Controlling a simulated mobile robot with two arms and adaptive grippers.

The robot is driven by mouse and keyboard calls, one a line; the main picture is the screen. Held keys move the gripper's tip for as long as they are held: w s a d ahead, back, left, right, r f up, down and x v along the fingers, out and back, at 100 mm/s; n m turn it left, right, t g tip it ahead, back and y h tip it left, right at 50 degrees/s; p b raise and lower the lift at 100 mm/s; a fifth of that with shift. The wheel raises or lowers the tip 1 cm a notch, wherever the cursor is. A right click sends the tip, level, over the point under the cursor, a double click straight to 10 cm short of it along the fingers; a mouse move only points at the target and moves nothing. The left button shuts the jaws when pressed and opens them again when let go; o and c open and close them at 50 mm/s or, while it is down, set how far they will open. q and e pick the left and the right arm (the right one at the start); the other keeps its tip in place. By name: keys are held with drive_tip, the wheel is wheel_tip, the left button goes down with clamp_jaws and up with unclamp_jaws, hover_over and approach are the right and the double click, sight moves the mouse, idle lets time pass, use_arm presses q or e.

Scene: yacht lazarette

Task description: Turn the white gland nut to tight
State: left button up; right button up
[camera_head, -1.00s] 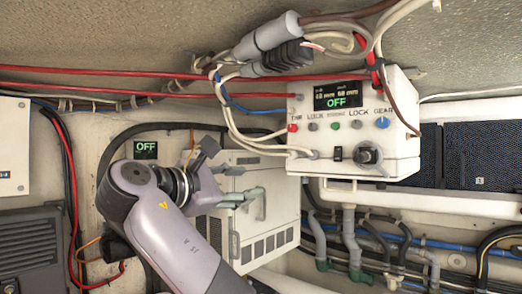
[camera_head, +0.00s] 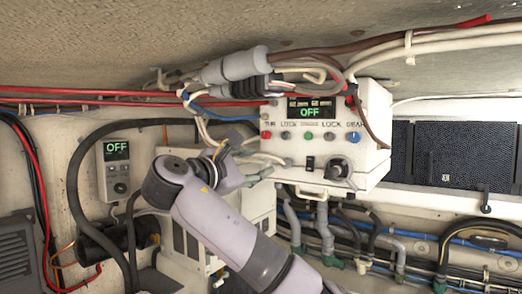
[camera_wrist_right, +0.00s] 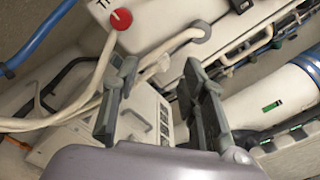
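The white control box (camera_head: 330,175) hangs on the wall right of centre in the head view, its display reading OFF. White cables run to a pale fitting low on its left, which seems to be the gland nut (camera_head: 287,161); it is small and partly hard to make out. My right gripper (camera_head: 262,174) is just left of the box's lower left corner. In the right wrist view its fingers (camera_wrist_right: 160,92) are apart with nothing held. My left gripper is out of view.
White cables (camera_wrist_right: 60,115) loop close beside the right fingers. A vented white case (camera_head: 262,215) stands behind the arm. Pipes and hoses (camera_head: 325,230) run below the box. A small OFF unit (camera_head: 117,170) is on the left wall.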

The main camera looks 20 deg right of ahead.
sight(264, 162)
drive_tip(key=shift+p+x, duration=0.45)
drive_tip(key=shift+x, duration=1.1)
drive_tip(key=shift+a, duration=0.15)
drive_tip(key=shift+c, duration=0.7)
clamp_jaws()
